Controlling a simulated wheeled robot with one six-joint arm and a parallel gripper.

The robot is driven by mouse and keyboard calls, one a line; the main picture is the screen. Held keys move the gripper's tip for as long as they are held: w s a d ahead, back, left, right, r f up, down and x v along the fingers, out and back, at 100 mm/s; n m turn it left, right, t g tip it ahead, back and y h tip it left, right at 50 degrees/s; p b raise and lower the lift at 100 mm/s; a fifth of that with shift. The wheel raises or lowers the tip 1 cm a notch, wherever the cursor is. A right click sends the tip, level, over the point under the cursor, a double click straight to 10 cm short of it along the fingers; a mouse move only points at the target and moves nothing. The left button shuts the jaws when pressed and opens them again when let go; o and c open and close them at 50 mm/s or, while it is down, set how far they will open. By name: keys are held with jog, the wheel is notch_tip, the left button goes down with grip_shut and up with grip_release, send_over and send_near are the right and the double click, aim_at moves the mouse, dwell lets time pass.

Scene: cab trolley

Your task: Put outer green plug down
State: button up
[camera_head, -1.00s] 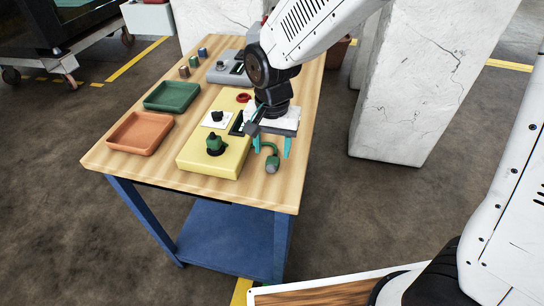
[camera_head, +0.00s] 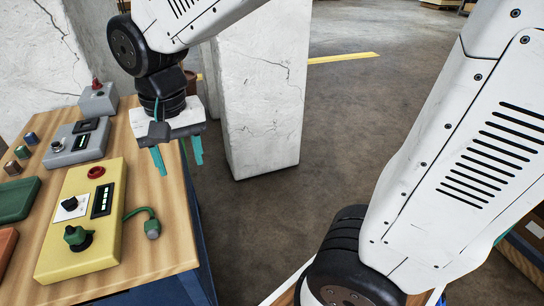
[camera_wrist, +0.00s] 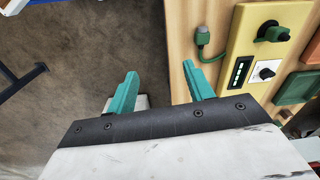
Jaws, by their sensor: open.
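The green plug (camera_head: 152,228) with a grey end lies on the wooden table top, beside the right side of the yellow box (camera_head: 109,220). Its short green cable runs to the box. The plug also shows in the wrist view (camera_wrist: 203,32), beyond and right of my fingers. My gripper (camera_head: 177,157) is open with nothing between its teal fingers. It is above the table's right edge, clear of the plug. In the wrist view my gripper (camera_wrist: 159,72) is over the floor and table edge. Another green plug or knob (camera_head: 76,236) sits in a black mount on the yellow box.
A grey box (camera_head: 76,146) stands behind the yellow one, with a grey box with a red button (camera_head: 98,99) beyond. A green tray (camera_head: 16,200) is at the left. A white pillar (camera_head: 262,95) stands right of the table. Floor is open beyond it.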

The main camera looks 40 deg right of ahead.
jog(key=s+d+r+n, duration=0.2)
jog(key=s+d, duration=0.9)
jog(key=s, duration=0.3)
jog(key=shift+s+r+n+t, duration=0.25)
jog(key=shift+r+n+t, duration=0.05)
jog(key=shift+r+t, duration=0.1)
jog(key=shift+o, duration=0.5)
jog(key=shift+d, duration=0.1)
